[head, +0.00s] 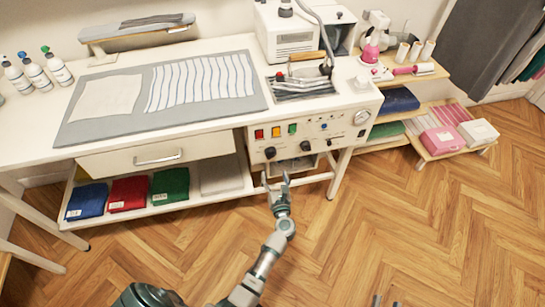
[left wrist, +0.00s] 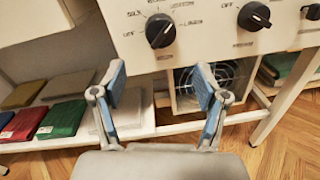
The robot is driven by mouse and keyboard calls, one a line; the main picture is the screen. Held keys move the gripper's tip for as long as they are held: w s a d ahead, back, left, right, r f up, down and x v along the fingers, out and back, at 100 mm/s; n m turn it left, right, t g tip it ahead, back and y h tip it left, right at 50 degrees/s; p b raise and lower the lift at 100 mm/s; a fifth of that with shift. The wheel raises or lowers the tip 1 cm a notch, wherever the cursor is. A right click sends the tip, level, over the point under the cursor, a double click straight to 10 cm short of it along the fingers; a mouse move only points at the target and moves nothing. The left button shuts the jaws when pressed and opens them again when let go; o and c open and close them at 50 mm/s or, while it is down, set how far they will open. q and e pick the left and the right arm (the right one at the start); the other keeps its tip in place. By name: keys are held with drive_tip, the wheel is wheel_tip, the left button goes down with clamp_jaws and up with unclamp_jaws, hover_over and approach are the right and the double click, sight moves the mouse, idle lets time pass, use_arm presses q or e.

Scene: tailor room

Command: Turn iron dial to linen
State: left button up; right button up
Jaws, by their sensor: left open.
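The iron dial is a black knob (left wrist: 159,31) with fabric words printed around it, on the cream front panel of the ironing station. Silk is readable at its left and a word like linen at its right. I cannot tell surely which word its pointer marks. It also shows in the head view as the left knob (head: 270,152). My left gripper (head: 279,180) is open and empty, just below and in front of the panel. In the left wrist view its blue-padded fingers (left wrist: 162,88) are apart, below the dial and not touching it. My right gripper's tips (head: 386,301) show apart at the bottom edge.
A second black knob (left wrist: 254,16), marked off, sits to the right. Colored buttons (head: 276,131) lie above the dial. A fan grille (left wrist: 208,83) is below the panel. The drawer (head: 157,157) and folded cloths (head: 128,193) are to the left. Open wooden floor lies in front.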

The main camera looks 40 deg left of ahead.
sight(271, 155)
use_arm(q)
drive_tip(key=b+x, duration=0.1)
drive_tip(key=x, duration=0.7)
drive_tip(key=shift+d, duration=0.15)
drive_tip(key=shift+w+a, duration=0.4)
drive_tip(key=shift+a, duration=0.2)
use_arm(e)
drive_tip(key=r+t, duration=0.1)
drive_tip(key=r, duration=0.1)
drive_tip(key=s+r+t, duration=0.1)
drive_tip(key=t, duration=0.1)
drive_tip(key=shift+s+r, duration=0.1)
drive_tip(key=shift+r, duration=0.25)
use_arm(q)
drive_tip(key=shift+d+r, duration=0.1)
drive_tip(key=shift+d, duration=0.05)
drive_tip(key=c, duration=1.2)
use_arm(e)
drive_tip(key=shift+d, duration=0.15)
